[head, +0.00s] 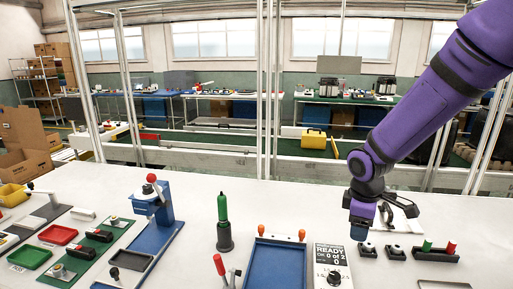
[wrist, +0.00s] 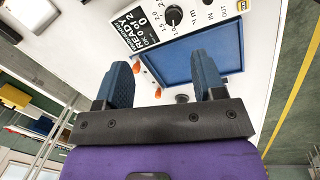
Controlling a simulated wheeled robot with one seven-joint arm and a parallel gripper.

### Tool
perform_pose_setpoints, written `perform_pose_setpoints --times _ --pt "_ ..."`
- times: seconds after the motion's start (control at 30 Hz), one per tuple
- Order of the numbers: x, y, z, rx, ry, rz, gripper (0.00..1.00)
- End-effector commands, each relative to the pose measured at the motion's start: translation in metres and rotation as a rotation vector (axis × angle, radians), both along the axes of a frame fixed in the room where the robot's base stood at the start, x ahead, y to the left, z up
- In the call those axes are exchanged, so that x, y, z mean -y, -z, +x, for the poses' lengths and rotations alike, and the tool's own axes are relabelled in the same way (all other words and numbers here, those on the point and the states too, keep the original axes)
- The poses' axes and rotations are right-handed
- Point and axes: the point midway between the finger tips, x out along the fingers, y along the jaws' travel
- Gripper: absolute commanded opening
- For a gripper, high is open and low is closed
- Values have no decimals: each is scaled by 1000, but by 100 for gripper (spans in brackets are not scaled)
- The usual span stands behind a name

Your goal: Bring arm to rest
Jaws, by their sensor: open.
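My purple arm (head: 425,100) reaches in from the upper right in the head view and bends down at the wrist. My gripper (head: 358,232) hangs over the white table, just right of the READY control box (head: 333,265). In the wrist view, the two blue fingers of my gripper (wrist: 163,78) stand apart with nothing between them. Beyond them lie the blue tray (wrist: 190,55) and the control box (wrist: 150,25). In the head view I cannot tell the exact height of the fingertips above the table.
Small black fixtures (head: 395,252) and a holder with green and red pegs (head: 436,253) stand right of my gripper. The blue tray (head: 275,268), a green-handled tool (head: 223,220) and a blue press (head: 152,200) stand to the left. Metal frame posts rise behind the table.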

Motion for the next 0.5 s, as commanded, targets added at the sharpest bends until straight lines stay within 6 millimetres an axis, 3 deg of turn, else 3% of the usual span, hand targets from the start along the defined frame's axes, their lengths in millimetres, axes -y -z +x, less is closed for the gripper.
perform_pose_setpoints --times 0.03,0.2,0.5 --pt "4 -16 -6 26 45 -7 63" --pt "14 -60 -29 94 205 -10 63" --pt "28 -125 -81 214 483 43 63"
